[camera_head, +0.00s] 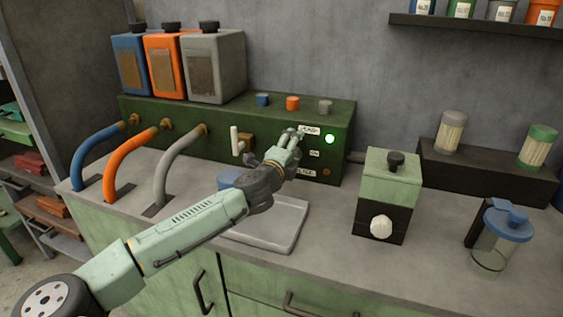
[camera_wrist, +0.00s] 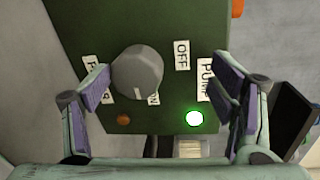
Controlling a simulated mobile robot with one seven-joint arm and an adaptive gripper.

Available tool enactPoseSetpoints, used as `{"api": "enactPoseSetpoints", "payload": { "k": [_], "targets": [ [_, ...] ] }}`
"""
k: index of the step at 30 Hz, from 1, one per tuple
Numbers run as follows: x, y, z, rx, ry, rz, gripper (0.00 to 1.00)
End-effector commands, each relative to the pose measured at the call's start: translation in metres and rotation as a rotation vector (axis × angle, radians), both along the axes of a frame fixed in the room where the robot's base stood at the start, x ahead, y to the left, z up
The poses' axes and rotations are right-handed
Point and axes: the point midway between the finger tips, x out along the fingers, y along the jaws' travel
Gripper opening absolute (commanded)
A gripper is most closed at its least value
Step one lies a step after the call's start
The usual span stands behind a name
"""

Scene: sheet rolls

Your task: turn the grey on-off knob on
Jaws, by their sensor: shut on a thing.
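The grey on-off knob (camera_wrist: 137,72) is on the front of the dark green panel box (camera_head: 219,138). In the wrist view its white pointer line points down, close to the partly covered ON label (camera_wrist: 153,98); the OFF label (camera_wrist: 181,55) is to its upper right. My gripper (camera_head: 291,136) is at the panel and hides the knob in the head view.
A green lamp (camera_head: 330,139) is lit beside my gripper, with an orange lamp (camera_head: 326,172) below. A tap (camera_head: 236,141) is to the left, over a grey tray (camera_head: 270,238). A green-topped black device (camera_head: 391,180) stands on the right. Hoses curve at the left.

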Motion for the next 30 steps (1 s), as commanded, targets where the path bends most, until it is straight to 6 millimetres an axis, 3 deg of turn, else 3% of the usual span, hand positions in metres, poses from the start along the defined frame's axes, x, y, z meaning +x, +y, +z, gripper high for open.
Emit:
{"api": "enactPoseSetpoints", "payload": {
  "k": [1, 30],
  "targets": [
    [-0.006, -0.002, 0.020, 0.000, -0.032, -0.012, 0.60],
    [-0.069, 0.021, 0.012, -0.006, -0.019, -0.003, 0.60]
  ]
}}
